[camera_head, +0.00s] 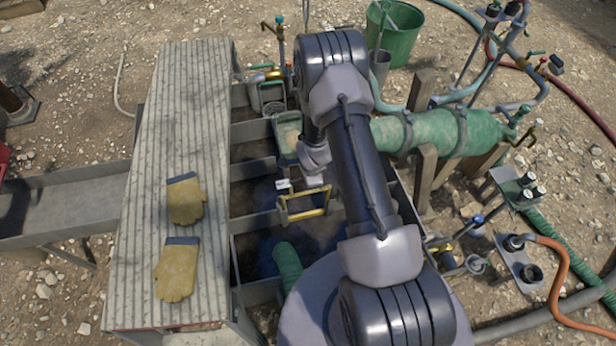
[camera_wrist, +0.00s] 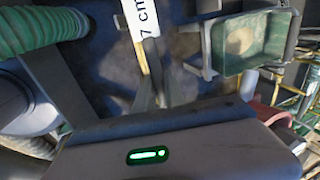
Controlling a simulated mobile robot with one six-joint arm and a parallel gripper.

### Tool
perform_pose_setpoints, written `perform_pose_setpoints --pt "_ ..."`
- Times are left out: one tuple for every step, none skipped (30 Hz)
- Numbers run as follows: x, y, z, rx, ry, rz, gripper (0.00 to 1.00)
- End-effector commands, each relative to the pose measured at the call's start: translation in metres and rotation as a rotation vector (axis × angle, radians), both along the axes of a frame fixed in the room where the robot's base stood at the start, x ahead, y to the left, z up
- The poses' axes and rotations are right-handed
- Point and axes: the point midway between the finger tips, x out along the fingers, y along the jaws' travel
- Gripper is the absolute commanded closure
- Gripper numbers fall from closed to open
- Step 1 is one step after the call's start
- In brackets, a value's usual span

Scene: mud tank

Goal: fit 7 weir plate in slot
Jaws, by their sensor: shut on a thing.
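The weir plate, marked "7 cm" in black on a white strip (camera_wrist: 143,25), shows edge-on at the top of the wrist view, with a narrow yellow edge below the strip. My gripper (camera_wrist: 152,85) is shut on the plate, its fingers close together at the yellow part. In the head view my gripper (camera_head: 312,182) hangs over the tank, partly hidden by my arm. A small white tag (camera_head: 283,185) shows just left of it. A yellow-edged frame (camera_head: 303,215) is just below it in the tank. I cannot tell whether the plate touches a slot.
The tank has grey cross walls (camera_head: 252,220). A corrugated deck (camera_head: 185,110) with two yellow gloves (camera_head: 186,202) runs along its left. A green tray (camera_wrist: 252,45) sits near the plate. A green hose (camera_head: 288,262) enters the tank. Pipes and a green cylinder (camera_head: 435,130) stand right.

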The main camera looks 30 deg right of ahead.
Motion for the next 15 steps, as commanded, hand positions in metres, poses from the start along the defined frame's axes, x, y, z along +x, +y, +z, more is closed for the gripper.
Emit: perform_pose_setpoints --pt "0.0 0.0 -0.001 0.0 0.0 0.0 1.0" --pt "0.0 0.0 -0.002 0.0 0.0 0.0 1.0" --pt "0.0 0.0 -0.003 0.0 0.0 0.0 1.0" --pt "0.0 0.0 -0.004 0.0 0.0 0.0 1.0" --pt "0.0 0.0 -0.005 0.0 0.001 0.0 1.0" --pt "0.0 0.0 -0.007 0.0 0.001 0.0 1.0" --pt "0.0 0.0 -0.008 0.0 0.001 0.0 1.0" --pt "0.0 0.0 -0.008 0.0 0.001 0.0 1.0" --pt "0.0 0.0 -0.01 0.0 0.001 0.0 1.0" --pt "0.0 0.0 -0.01 0.0 0.001 0.0 1.0" --pt "0.0 0.0 -0.011 0.0 0.0 0.0 1.0" --pt "0.0 0.0 -0.012 0.0 0.0 0.0 1.0" --pt "0.0 0.0 -0.013 0.0 0.0 0.0 1.0" --pt "0.0 0.0 -0.014 0.0 0.0 0.0 1.0" --pt "0.0 0.0 -0.015 0.0 0.0 0.0 1.0"
